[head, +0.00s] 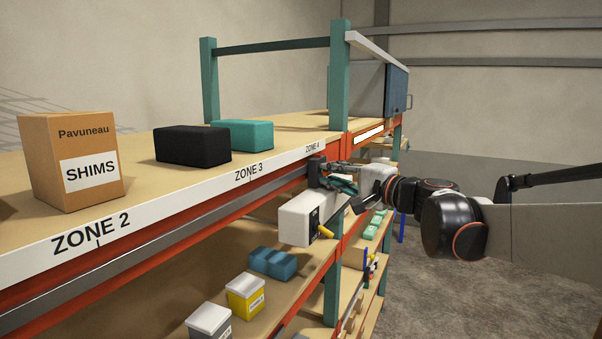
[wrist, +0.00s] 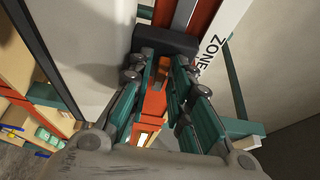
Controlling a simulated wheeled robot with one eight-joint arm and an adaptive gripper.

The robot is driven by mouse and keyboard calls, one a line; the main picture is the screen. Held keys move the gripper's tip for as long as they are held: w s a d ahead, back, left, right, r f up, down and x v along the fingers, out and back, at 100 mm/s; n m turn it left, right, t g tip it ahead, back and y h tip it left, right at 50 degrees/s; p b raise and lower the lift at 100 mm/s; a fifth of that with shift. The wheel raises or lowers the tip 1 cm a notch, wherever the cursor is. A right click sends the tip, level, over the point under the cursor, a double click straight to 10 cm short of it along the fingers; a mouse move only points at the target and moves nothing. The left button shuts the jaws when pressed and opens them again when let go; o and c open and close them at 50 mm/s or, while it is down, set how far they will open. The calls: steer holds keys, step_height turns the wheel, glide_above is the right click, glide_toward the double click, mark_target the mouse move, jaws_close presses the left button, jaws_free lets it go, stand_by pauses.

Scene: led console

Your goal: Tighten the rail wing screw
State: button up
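A dark block (wrist: 165,41) sits on the rail ahead of my gripper in the wrist view. It also shows in the head view as a black piece (head: 316,171) on the shelf's front rail (head: 190,232). My gripper (wrist: 166,64) is at this block, with its teal fingers apart on either side of a gap. Orange shelf metal shows through the gap, and I see nothing held. The fingertips overlap the block's near edge, so I cannot tell whether they touch it. I cannot make out the wing screw itself. My gripper (head: 332,178) points left in the head view.
A white box (head: 298,220) with a yellow handle (head: 325,232) hangs just below my gripper. A teal upright (head: 340,75) stands close behind. Black (head: 192,145) and teal (head: 243,135) blocks and a SHIMS carton (head: 70,160) stand on the top shelf. The floor at right is clear.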

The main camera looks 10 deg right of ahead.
steer(key=shift+s+d, duration=0.1)
jaws_close()
steer(key=shift+r, duration=0.1)
steer(key=m, duration=0.1)
steer(key=m+g, duration=0.1)
steer(key=shift+s+r+m+p, duration=0.15)
steer(key=shift+r+m+p, duration=0.05)
steer(key=shift+m+p, duration=0.2)
steer(key=m+g, duration=0.2)
steer(key=m, duration=0.1)
steer(key=shift+w+m, duration=0.25)
steer(key=shift+m, duration=0.05)
steer(key=m+g, duration=0.2)
steer(key=m, duration=0.1)
steer(key=shift+w+d+r, duration=0.1)
steer(key=shift+w+r, duration=0.05)
steer(key=m+g, duration=0.1)
steer(key=m+g+y, duration=0.1)
steer(key=m, duration=0.1)
steer(key=m+g+y, duration=0.1)
steer(key=shift+w+d+m, duration=0.15)
steer(key=shift+w+m, duration=0.1)
steer(key=shift+m, duration=0.05)
steer(key=m+g+y, duration=0.1)
steer(key=m, duration=0.1)
steer(key=m+g+y+b, duration=0.1)
steer(key=m, duration=0.1)
steer(key=shift+w+d, duration=0.1)
steer(key=shift+w, duration=0.05)
steer(key=shift+m, duration=0.3)
